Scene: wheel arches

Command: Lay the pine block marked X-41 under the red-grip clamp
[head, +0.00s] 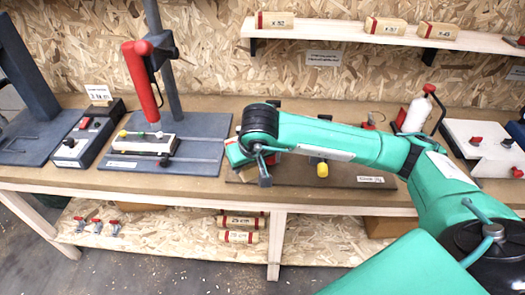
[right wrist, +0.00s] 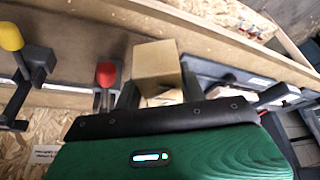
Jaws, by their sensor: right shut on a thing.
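My right gripper (right wrist: 158,92) is shut on a pale pine block (right wrist: 158,62). No marking shows on the faces of the block in view. In the right wrist view, a clamp with a red grip (right wrist: 106,74) stands just left of the block, and a clamp with a yellow grip (right wrist: 11,37) stands farther left. In the head view, the right gripper (head: 242,154) is over the bench at the left end of the clamp board, and the yellow grip (head: 322,168) shows below my forearm. My left gripper is not in view.
Pine blocks marked X-52 (head: 274,20), X-51 (head: 385,26) and apparently X-43 (head: 438,34) lie on the wall shelf (head: 320,31). A stand with a red lever (head: 142,80) is left of my gripper. A white bottle (head: 414,115) stands behind my right arm.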

